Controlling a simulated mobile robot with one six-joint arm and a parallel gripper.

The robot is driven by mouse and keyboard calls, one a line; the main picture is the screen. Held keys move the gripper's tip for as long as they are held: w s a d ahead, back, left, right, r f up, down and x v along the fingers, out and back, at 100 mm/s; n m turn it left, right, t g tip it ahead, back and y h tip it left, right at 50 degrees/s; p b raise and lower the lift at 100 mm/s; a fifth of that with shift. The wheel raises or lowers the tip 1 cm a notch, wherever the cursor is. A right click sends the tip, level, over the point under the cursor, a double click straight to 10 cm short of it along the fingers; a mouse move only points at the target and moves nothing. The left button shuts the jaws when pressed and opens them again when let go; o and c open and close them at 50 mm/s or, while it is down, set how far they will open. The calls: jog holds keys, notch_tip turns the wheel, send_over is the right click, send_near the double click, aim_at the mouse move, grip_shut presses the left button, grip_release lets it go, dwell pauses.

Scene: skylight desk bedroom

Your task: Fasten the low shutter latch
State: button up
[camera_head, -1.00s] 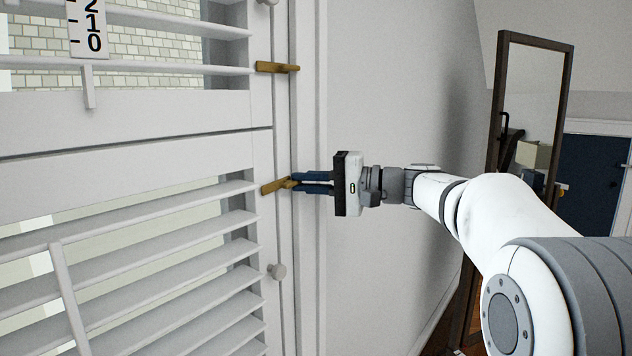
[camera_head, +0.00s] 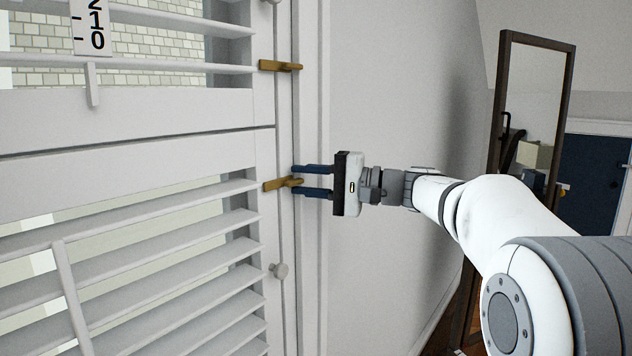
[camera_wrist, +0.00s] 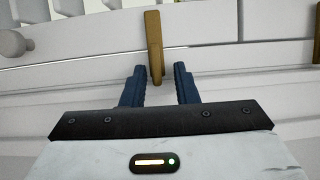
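The low shutter latch (camera_head: 280,184) is a brass bar on the right edge of the lower louvred shutter panel. It lies across the gap between the panel and the frame, close to horizontal. My gripper (camera_head: 297,182) is at its right end, with one blue finger above it and one below. In the wrist view the latch (camera_wrist: 154,45) runs up from between the two open fingertips (camera_wrist: 160,70), with clear gaps on both sides. Whether a finger touches the latch cannot be told.
A second brass latch (camera_head: 280,66) sits higher on the frame. A round white knob (camera_head: 278,271) is below the low latch. A height scale (camera_head: 90,25) is on the upper shutter. A dark-framed mirror (camera_head: 530,110) stands at the right; bare wall lies between.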

jog(key=shift+o, duration=0.2)
jog(key=shift+w+f, duration=0.1)
jog(key=shift+f, duration=0.05)
jog(key=shift+d, duration=0.25)
jog(key=v, duration=0.7)
jog(key=shift+d, duration=0.1)
jog(key=s+d+f+g+h+p, duration=0.25)
jog(key=s+f+h+p, duration=0.55)
jog(key=s+f+h, duration=0.7)
jog(key=s+d+f+n+h+p, duration=0.2)
jog(key=s+d+f, duration=0.4)
jog(key=s, duration=0.4)
jog(key=shift+s+d+n+h, duration=0.3)
jog(key=shift+s+n, duration=0.1)
jog(key=shift+n, duration=0.2)
